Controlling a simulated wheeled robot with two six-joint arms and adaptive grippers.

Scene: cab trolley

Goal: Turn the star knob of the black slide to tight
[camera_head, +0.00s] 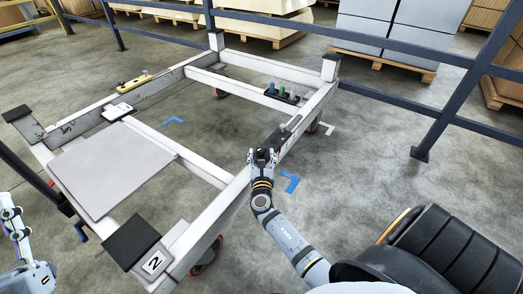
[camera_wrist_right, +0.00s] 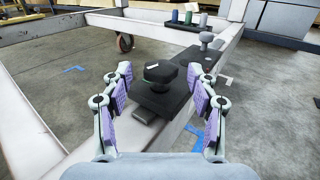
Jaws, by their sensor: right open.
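The star knob (camera_wrist_right: 160,71) is dark and sits on a black block (camera_wrist_right: 160,98) on the white rail, in the right wrist view. A longer black slide plate (camera_wrist_right: 200,62) lies just behind it along the same rail and carries a grey knob (camera_wrist_right: 206,38). My right gripper (camera_wrist_right: 159,76) is open, one finger on each side of the dark knob with gaps to both. In the head view my right gripper (camera_head: 262,156) is over the right rail and hides the dark knob. My left gripper (camera_head: 14,222) is at the lower left edge, partly cut off, away from the trolley.
The white trolley frame (camera_head: 193,165) has a grey panel (camera_head: 110,168) on its left part. A black holder with coloured cylinders (camera_head: 281,94) stands on the far rail. A yellow part (camera_head: 134,81) lies on the left rail. A blue railing (camera_head: 395,92) runs behind.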

